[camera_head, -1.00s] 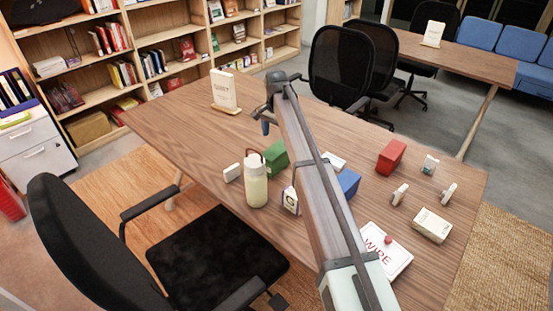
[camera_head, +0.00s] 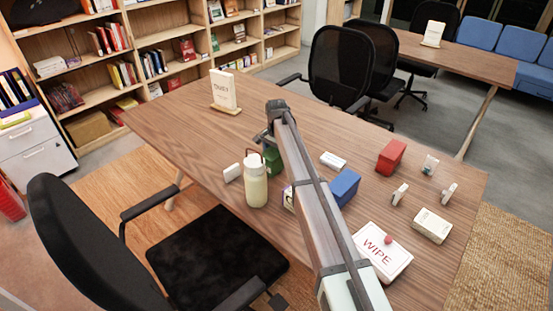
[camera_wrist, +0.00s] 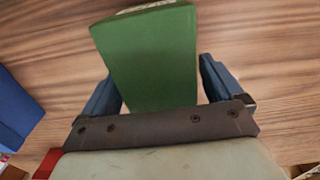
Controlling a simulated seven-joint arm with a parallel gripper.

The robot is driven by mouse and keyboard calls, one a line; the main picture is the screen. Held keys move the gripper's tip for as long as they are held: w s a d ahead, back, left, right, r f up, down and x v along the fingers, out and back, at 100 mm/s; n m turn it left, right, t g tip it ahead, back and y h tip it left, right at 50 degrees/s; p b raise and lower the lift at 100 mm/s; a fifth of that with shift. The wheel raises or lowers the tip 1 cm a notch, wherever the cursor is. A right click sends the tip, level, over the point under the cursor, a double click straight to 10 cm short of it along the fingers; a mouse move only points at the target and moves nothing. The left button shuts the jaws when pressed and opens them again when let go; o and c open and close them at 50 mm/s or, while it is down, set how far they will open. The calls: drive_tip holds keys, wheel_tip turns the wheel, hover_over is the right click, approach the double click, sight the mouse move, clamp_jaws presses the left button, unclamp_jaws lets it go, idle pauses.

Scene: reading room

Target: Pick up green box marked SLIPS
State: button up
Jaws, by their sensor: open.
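The green box (camera_wrist: 152,58) stands on the wooden table, and in the wrist view it fills the space between my two fingers. A pale strip shows along its top edge; I cannot read any marking. In the head view the box (camera_head: 273,163) is partly hidden behind my arm and the bottle. My gripper (camera_wrist: 160,85) is open, with one blue finger on each side of the box. A gap shows at the right finger; the left finger is very close to the box, and I cannot tell whether it touches.
A cream bottle (camera_head: 256,184) stands close in front of the green box. A blue box (camera_head: 345,184), a red box (camera_head: 391,157), a WIPE box (camera_head: 384,252) and several small white items lie to the right.

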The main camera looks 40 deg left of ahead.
drive_tip(key=shift+c, duration=0.2)
drive_tip(key=c, duration=1.2)
drive_tip(key=shift+r, duration=0.1)
drive_tip(key=shift+c, duration=0.2)
